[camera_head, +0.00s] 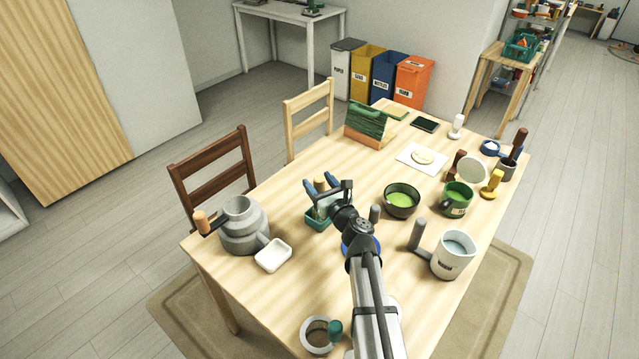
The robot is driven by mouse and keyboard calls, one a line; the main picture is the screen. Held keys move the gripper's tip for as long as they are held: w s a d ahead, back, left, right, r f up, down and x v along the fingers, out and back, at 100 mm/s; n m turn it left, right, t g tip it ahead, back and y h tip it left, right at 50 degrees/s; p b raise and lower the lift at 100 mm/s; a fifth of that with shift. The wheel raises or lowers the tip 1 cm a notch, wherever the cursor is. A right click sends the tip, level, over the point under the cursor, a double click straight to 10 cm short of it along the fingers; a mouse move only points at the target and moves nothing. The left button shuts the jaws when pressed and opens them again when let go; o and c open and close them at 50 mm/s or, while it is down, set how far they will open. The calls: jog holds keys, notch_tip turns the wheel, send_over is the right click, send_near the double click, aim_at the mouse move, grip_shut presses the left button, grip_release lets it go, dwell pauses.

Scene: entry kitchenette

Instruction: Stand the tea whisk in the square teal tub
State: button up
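The square teal tub (314,220) stands on the wooden table, left of the dark bowl of green tea. Two blue handle-like ends (309,187) stick up above the tub. I cannot tell whether they stand in it. My dark gripper (325,197) is over the tub, and my wrist covers its right side. A small pale shape shows between the gripper and the tub, too small to identify. I cannot make out the tea whisk for certain. The fingertips are too small and overlapped to show whether they are open or shut.
A grey pot (240,222) and white dish (273,255) stand left of the tub. The tea bowl (401,201), green mug (456,199) and large white mug (453,256) stand right. A cup (318,336) is at the near edge. The table's left-middle is clear.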

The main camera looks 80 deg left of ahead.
jog(key=shift+r, duration=0.1)
jog(key=shift+d, duration=0.2)
jog(key=v, duration=1.1)
jog(key=shift+w+d, duration=0.2)
jog(key=shift+d, duration=0.1)
